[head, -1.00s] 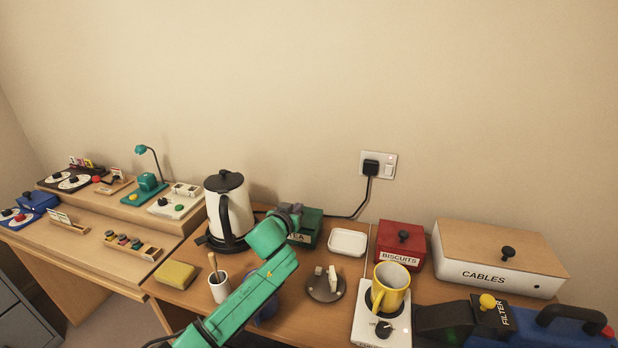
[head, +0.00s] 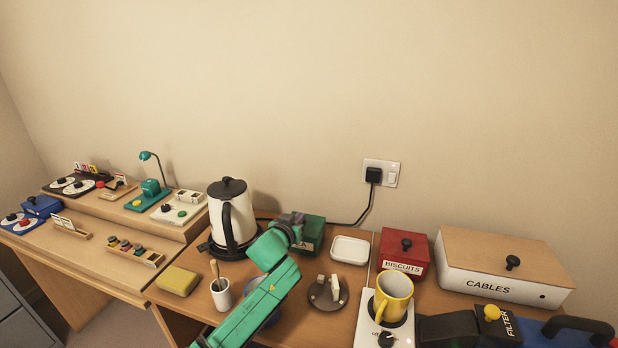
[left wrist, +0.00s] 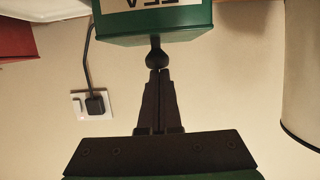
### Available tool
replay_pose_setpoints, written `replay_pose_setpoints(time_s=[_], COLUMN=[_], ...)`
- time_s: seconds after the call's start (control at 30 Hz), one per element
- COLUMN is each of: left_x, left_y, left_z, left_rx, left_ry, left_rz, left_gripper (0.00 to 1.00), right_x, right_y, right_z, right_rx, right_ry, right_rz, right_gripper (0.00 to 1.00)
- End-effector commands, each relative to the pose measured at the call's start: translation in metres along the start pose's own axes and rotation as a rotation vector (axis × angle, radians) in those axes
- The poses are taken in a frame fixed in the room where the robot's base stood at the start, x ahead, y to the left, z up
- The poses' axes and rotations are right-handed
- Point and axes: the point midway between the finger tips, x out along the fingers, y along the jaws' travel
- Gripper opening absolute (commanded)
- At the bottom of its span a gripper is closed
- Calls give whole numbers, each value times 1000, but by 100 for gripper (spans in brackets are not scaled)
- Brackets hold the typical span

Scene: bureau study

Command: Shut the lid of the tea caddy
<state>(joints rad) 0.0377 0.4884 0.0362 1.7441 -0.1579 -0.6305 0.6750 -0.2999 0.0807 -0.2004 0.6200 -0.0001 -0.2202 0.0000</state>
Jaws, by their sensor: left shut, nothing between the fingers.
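The tea caddy (head: 314,234) is a green box with a white label, standing at the back of the desk right of the kettle. My left gripper (head: 296,220) is in front of it and hides its left part. In the left wrist view, which is upside down, the caddy (left wrist: 190,22) is at the top with its lid side facing the fingers. The lid looks flat on the box there, with no gap that I can make out. My left gripper (left wrist: 159,75) is shut and empty, its tips at the dark lid knob (left wrist: 156,56), touching or nearly so. My right gripper is not in view.
The kettle (head: 226,204) stands close left of the caddy. A white dish (head: 349,250) and the red biscuits box (head: 404,254) are to the right. In front are a cup with a stick (head: 221,295), a round dark stand (head: 327,293) and a yellow mug (head: 394,296).

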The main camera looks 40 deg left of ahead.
Motion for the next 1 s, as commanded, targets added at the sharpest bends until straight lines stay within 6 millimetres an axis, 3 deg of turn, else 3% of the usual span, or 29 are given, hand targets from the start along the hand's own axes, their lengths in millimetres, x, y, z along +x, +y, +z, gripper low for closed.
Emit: replay_pose_setpoints(time_s=[0.03,0.17,0.7,0.83,1.0], left_x=[0,-5,-50,-56,-58], left_y=[2,2,1,0,1], left_z=[14,-7,-164,-185,-191], left_rx=[-3,-1,2,2,2], left_ry=[-38,-32,4,4,2], left_rz=[0,1,1,0,1], left_gripper=[0,0,0,0,0], right_x=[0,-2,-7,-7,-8], right_y=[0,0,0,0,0], right_z=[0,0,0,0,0], right_rx=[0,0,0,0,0], right_ry=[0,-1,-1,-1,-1], right_rz=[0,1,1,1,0], right_gripper=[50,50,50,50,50])
